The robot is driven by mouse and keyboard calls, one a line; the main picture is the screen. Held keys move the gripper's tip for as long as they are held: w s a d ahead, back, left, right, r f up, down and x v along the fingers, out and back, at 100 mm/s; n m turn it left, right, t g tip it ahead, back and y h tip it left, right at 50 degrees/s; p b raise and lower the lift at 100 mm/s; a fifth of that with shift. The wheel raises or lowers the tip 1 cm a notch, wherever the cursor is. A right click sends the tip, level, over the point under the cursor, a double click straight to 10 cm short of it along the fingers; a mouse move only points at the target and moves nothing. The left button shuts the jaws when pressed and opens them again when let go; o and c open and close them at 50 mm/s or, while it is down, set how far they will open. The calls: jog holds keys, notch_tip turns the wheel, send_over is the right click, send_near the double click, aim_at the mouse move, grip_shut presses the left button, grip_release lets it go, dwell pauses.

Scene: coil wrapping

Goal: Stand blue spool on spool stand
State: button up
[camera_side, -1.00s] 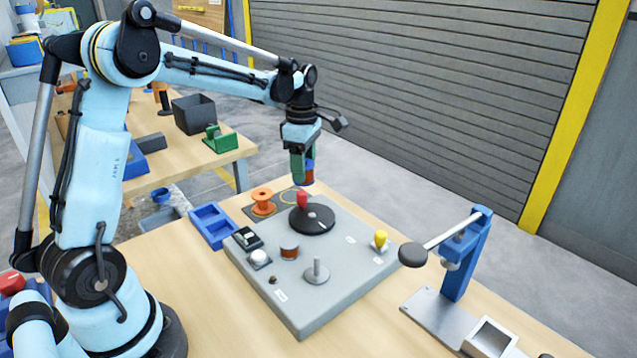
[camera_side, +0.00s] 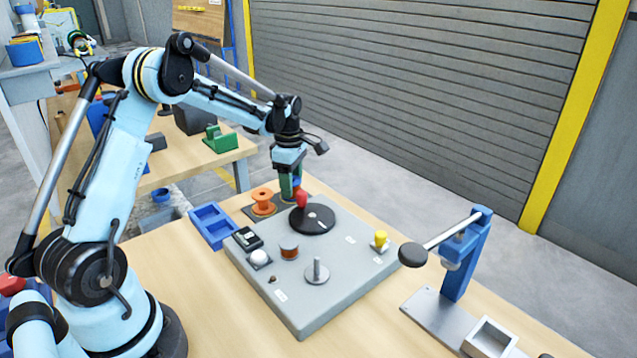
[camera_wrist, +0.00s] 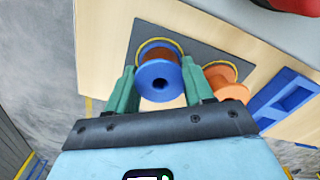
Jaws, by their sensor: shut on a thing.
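The blue spool (camera_wrist: 147,78), wound with reddish-brown wire, is held between the green fingers of my gripper (camera_wrist: 160,88). In the side view my gripper (camera_side: 292,190) points down behind the red knob, which hides part of the spool. The spool stand looks like a dark plate (camera_wrist: 152,32) on the table's far side. In the wrist view, the blue spool lies over a yellow ring on this plate. I cannot tell whether the spool's bottom touches it. An orange spool (camera_wrist: 225,82) stands beside it at a second yellow ring, and it also shows in the side view (camera_side: 263,202).
A grey board (camera_side: 330,262) carries a black turntable (camera_side: 312,222) with a red knob (camera_side: 301,199), close to my gripper. It also holds a metal post (camera_side: 317,272), a copper coil (camera_side: 289,247) and a yellow knob (camera_side: 380,238). A blue tray (camera_side: 212,222) lies left; a lever press (camera_side: 466,255) stands right.

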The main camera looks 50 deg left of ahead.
jog(key=shift+f, duration=0.1)
jog(key=o, duration=1)
jog(key=s+d+r+m+t, duration=0.1)
jog(key=d+r+m, duration=0.15)
jog(key=r, duration=0.45)
jog(key=s+d+r+m, duration=0.1)
jog(key=d+r+m, duration=0.15)
jog(key=r, duration=0.55)
jog(key=s+d+f+m+t, duration=0.1)
jog(key=s+d+m+t, duration=0.1)
jog(key=s+d+m, duration=0.2)
jog(key=s+d+f+m+t, duration=0.1)
jog(key=s+d+m+t, duration=0.1)
jog(key=s+d+m, duration=0.3)
jog(key=s+d+f+m+t, duration=0.1)
jog(key=s+d+m, duration=0.3)
jog(key=m, duration=0.6)
jog(key=shift+s+d+t, duration=0.15)
jog(key=shift+d+t, duration=0.45)
jog(key=shift+d, duration=0.15)
